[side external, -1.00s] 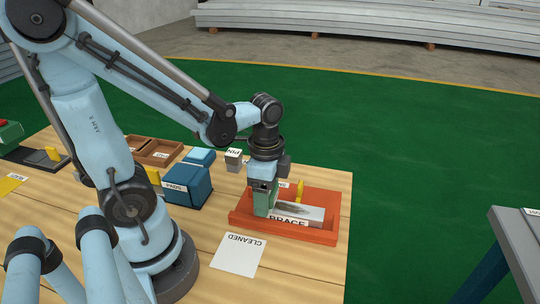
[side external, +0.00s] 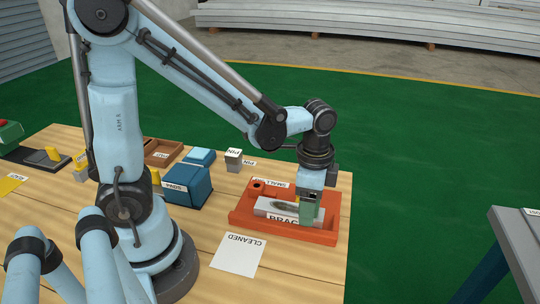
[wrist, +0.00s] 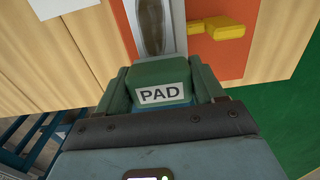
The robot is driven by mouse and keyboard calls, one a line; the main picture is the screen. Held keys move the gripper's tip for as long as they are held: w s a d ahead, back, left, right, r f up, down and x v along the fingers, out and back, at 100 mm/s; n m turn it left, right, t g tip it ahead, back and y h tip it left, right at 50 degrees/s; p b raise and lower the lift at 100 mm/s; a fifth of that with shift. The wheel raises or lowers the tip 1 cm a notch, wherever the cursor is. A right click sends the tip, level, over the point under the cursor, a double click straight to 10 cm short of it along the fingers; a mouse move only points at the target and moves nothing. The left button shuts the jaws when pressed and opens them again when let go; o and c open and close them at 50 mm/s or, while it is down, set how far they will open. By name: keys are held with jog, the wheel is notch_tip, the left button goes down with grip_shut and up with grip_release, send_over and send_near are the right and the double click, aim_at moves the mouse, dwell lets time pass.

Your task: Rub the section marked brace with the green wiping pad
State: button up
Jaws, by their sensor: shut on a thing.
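My gripper (side external: 308,210) is shut on the green wiping pad. In the wrist view the pad (wrist: 160,75) sits between the jaws and carries a white label reading PAD. The section marked brace (side external: 279,208) is a pale grey block with a dark smear along its top, lying in the orange jig tray (side external: 250,219). In the wrist view the smeared block (wrist: 151,25) lies just beyond the pad. The pad is over the right end of the block in the side view; I cannot tell whether it touches. My gripper hides that end and part of the BRACE label.
A yellow clamp (wrist: 220,29) stands beside the block. A white CLEANED sheet (side external: 238,254) lies on the wooden table before the tray. A blue box (side external: 187,185), a brown tray (side external: 162,152) and a PIN block (side external: 233,160) stand to the left.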

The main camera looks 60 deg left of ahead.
aim_at(268, 204)
jog(key=shift+w+d, duration=0.35)
jog(key=shift+r, duration=4.15)
jog(key=shift+f, duration=0.1)
jog(key=shift+f, duration=4.1)
jog(key=shift+s+a, duration=0.25)
jog(key=shift+a, duration=0.1)
jog(key=shift+c, duration=0.6)
jog(key=shift+s+a, duration=3.2)
jog(key=shift+w+d+f, duration=0.15)
jog(key=shift+w+d, duration=3.4)
jog(key=shift+d, duration=0.05)
notch_tip(268, 204, up, 3)
jog(key=shift+s+a+f, duration=0.1)
jog(key=shift+s+f, duration=0.05)
jog(key=shift+r, duration=2.85)
